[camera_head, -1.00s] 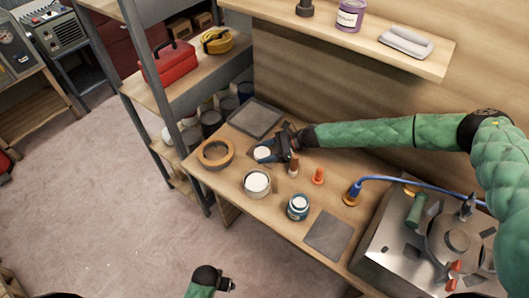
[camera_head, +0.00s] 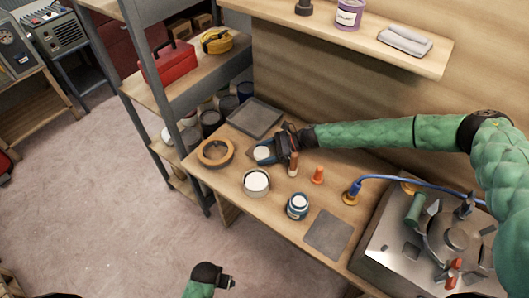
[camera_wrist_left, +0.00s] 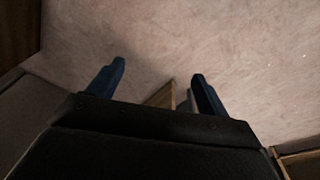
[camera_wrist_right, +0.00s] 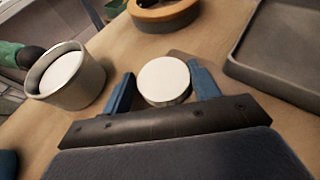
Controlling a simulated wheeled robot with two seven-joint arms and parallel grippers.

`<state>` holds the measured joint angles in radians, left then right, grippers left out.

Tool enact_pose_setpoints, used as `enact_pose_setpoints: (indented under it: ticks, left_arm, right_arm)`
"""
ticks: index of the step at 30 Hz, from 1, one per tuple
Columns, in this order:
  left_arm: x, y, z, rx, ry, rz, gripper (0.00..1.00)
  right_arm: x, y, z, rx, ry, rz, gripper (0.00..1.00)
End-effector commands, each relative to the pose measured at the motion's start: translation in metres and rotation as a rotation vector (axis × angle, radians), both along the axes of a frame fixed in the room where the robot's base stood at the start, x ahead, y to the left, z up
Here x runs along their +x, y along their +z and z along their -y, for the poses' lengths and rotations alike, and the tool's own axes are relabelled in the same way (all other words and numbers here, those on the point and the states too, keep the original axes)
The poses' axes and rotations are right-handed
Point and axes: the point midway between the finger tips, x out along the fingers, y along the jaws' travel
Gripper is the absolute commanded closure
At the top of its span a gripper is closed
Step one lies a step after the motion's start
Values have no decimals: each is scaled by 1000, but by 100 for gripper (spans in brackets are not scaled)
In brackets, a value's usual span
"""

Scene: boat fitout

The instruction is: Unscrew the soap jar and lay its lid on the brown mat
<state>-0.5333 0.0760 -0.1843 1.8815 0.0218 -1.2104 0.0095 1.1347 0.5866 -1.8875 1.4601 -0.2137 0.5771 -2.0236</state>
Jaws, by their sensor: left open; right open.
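A round white lid (camera_wrist_right: 164,80) lies on the brown mat (camera_wrist_right: 183,55), mostly hidden under it and my gripper. The lid also shows in the head view (camera_head: 262,153). My right gripper (camera_wrist_right: 163,92) is open, with one blue finger on each side of the lid; I cannot tell whether they touch it. A pale open jar (camera_head: 256,182) with white inside stands upright in front of the lid, and a blue jar with a white top (camera_head: 297,206) stands to its right. I cannot tell for sure which is the soap jar. My left gripper (camera_wrist_left: 155,85) is open and empty above the floor.
A grey tray (camera_head: 255,118) lies behind the lid, and an orange-brown ring (camera_head: 215,153) is to its left. Orange-handled small items (camera_head: 317,175) stand right of my right gripper. A grey mat (camera_head: 328,234) and a metal stove-like unit (camera_head: 410,250) are farther right.

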Motion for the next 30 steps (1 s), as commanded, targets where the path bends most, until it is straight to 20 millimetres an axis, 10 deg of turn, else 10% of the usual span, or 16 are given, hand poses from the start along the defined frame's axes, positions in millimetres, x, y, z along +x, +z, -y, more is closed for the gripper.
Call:
enact_pose_setpoints:
  ticks: [23,30]
  left_arm:
    - [-21,-42,-5,7,1,-23,21]
    - [-1,-10,-3,4,-1,0,21]
  right_arm:
    - [3,1,7,-8,-11,1,25]
    - [4,10,22,-5,-7,1,25]
